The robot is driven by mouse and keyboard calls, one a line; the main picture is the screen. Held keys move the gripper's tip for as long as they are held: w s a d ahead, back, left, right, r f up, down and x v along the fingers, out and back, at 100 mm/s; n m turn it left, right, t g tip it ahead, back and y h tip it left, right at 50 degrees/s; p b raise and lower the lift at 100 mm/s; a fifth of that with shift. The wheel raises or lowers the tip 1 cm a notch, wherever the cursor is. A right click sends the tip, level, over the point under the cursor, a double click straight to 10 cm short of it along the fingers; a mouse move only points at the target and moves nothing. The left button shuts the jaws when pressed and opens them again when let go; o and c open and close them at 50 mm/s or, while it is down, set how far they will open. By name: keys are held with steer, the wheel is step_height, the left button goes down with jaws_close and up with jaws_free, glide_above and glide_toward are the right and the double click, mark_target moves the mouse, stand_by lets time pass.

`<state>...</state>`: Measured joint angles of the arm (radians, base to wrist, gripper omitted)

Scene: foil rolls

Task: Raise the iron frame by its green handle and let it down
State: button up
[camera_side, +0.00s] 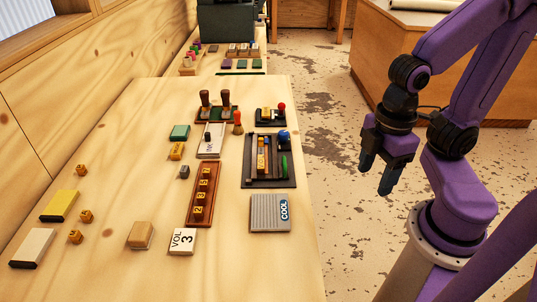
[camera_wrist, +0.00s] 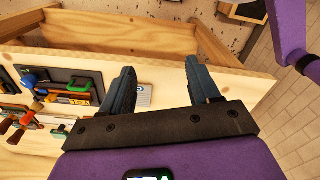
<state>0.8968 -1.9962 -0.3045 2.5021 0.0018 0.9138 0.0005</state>
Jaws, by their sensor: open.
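The dark iron frame (camera_side: 252,182) lies flat on the wooden bench near its right edge. A green handle (camera_side: 284,165) runs along its right side, and a blue knob (camera_side: 284,137) is at its far right corner. Brass type (camera_side: 261,160) and dark bars lie inside it. In the wrist view the frame (camera_wrist: 92,77) shows at the left, with the green handle (camera_wrist: 48,85) on it. My gripper (camera_side: 377,178) hangs open and empty to the right of the bench, over the floor and apart from the frame. Its two fingers (camera_wrist: 160,72) are spread in the wrist view.
A grey ribbed block marked COOL (camera_side: 268,213) lies just in front of the frame. A small dark holder with a red knob (camera_side: 271,116) is behind it. A brown type tray (camera_side: 204,192) and stamp stand (camera_side: 217,113) are left. The front right of the bench is clear.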

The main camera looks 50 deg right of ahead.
steer(key=c, duration=0.3)
steer(key=shift+w, duration=0.15)
steer(key=shift+c, duration=0.7)
step_height(320, 180, up, 5)
steer(key=m+t+y, duration=0.1)
steer(key=m, duration=2.1)
glide_above(285, 160)
steer(key=s+d, duration=0.3)
steer(key=w+a+f, duration=0.1)
steer(key=f, duration=1)
steer(key=w+a+f, duration=0.1)
steer(key=f, duration=0.4)
steer(key=shift+w+a+f, duration=0.35)
steer(key=shift+f, duration=0.05)
jaws_close()
